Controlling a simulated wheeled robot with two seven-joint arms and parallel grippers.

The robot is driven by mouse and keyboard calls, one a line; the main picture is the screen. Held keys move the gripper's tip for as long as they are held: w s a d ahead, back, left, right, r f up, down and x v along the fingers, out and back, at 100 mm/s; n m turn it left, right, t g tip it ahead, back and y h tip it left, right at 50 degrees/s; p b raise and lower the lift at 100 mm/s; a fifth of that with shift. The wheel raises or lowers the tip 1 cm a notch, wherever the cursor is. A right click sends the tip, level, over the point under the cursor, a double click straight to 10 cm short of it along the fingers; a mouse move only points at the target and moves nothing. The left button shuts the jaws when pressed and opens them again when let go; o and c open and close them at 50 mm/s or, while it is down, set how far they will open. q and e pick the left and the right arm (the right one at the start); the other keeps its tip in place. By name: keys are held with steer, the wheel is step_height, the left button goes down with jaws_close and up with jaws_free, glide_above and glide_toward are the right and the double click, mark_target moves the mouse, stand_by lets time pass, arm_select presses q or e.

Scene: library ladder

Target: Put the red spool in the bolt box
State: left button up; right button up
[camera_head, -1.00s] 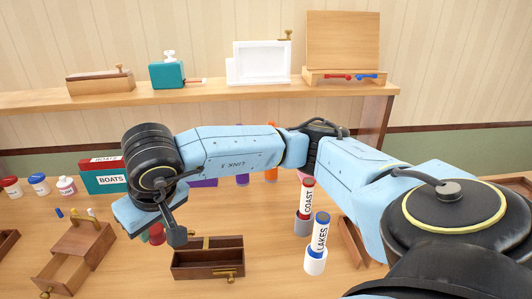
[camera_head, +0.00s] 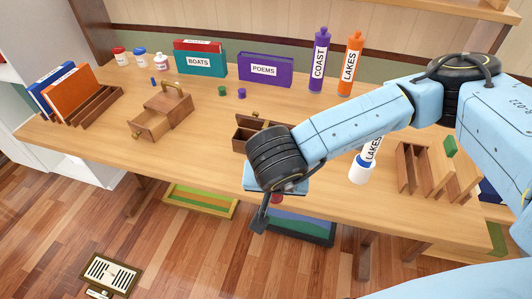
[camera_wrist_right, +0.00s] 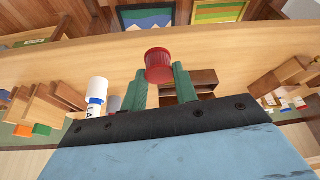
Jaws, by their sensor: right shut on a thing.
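The red spool (camera_wrist_right: 158,64) is between the green fingertips of my right gripper (camera_wrist_right: 160,82), which is shut on it. In the head view a little of the red spool (camera_head: 277,198) shows below my wrist, near the table's front edge. A dark brown open box with brass fittings, which I take for the bolt box (camera_head: 242,142), stands just behind my right wrist, partly hidden by it. In the right wrist view this box (camera_wrist_right: 204,76) lies beyond the fingers. The spool is apart from it. My left gripper is out of view.
A drawer box (camera_head: 172,108) with its drawer out stands left of the dark box. Small green (camera_head: 222,91) and purple (camera_head: 242,93) spools sit behind. The front-left tabletop is clear.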

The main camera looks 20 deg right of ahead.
steer(key=shift+d+f, duration=0.1)
steer(key=shift+f, duration=0.3)
steer(key=w+d+f+t+h, duration=0.15)
steer(key=w+d, duration=0.25)
steer(key=w, duration=0.5)
steer(key=w+d+t, duration=0.2)
steer(key=w+d, duration=0.3)
steer(key=w, duration=0.4)
steer(key=shift+g, duration=0.25)
steer(key=f, duration=0.2)
steer(key=w+f, duration=0.1)
steer(key=f, duration=0.1)
steer(key=w+f, duration=0.1)
steer(key=f, duration=0.1)
steer(key=shift+d+b, duration=0.35)
steer(key=shift+d, duration=0.05)
steer(key=shift+w+d+r+g+y, duration=0.2)
steer(key=shift+w+g+y, duration=0.2)
steer(key=shift+g, duration=0.2)
steer(key=shift+w+d+g+y, duration=0.15)
steer(key=shift+w+g+y, duration=0.15)
steer(key=shift+g, duration=0.5)
steer(key=shift+f, duration=0.2)
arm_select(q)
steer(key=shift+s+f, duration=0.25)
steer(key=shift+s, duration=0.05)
arm_select(e)
steer(key=shift+f, duration=0.65)
